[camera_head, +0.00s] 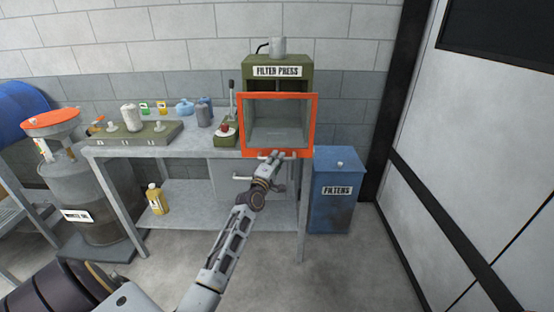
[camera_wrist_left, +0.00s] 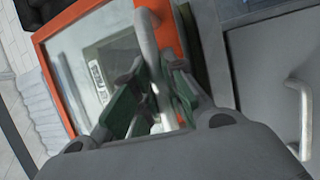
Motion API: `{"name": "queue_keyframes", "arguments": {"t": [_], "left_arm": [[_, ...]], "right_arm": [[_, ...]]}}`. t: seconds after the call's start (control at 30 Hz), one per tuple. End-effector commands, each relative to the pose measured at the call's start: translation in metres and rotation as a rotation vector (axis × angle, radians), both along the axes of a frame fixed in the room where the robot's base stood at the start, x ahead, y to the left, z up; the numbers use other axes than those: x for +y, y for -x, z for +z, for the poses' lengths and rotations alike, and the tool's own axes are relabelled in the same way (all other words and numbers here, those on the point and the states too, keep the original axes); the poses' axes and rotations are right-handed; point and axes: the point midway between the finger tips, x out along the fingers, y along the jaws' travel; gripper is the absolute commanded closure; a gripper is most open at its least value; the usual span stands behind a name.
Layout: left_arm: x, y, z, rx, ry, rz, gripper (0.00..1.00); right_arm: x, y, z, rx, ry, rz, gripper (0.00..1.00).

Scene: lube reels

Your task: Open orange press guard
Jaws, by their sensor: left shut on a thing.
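The filter press (camera_head: 262,62), a green body with a FILTER PRESS label, stands at the right end of the bench. Its orange guard (camera_head: 316,122), a square frame with a clear pane, stands upright across the front. The guard also shows tilted in the left wrist view (camera_wrist_left: 72,22). A pale bar handle (camera_wrist_left: 147,38) sits at the guard's lower edge. My left gripper (camera_head: 274,158) is at that edge, and in the left wrist view its green-padded fingers (camera_wrist_left: 148,98) are shut around the handle. My right gripper is not in view.
A blue FILTERS bin (camera_head: 336,205) stands right of the bench (camera_head: 190,155). A green tray (camera_head: 135,133) and a small green block with a lever (camera_head: 226,138) are left of the press. A drum (camera_head: 95,190) stands at left. The floor at right is clear.

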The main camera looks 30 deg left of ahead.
Motion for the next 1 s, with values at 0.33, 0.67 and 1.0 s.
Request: {"name": "queue_keyframes", "arguments": {"t": [0.33,0.67,1.0], "left_arm": [[0.000,0.000,-0.001,0.001,0.000,0.000,0.65],[0.000,0.002,-0.001,0.001,0.000,0.000,0.65],[-0.003,0.022,-0.005,0.002,0.000,0.000,0.65]], "right_arm": [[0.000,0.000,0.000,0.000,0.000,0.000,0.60],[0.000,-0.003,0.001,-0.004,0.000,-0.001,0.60],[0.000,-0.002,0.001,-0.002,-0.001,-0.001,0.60]]}}
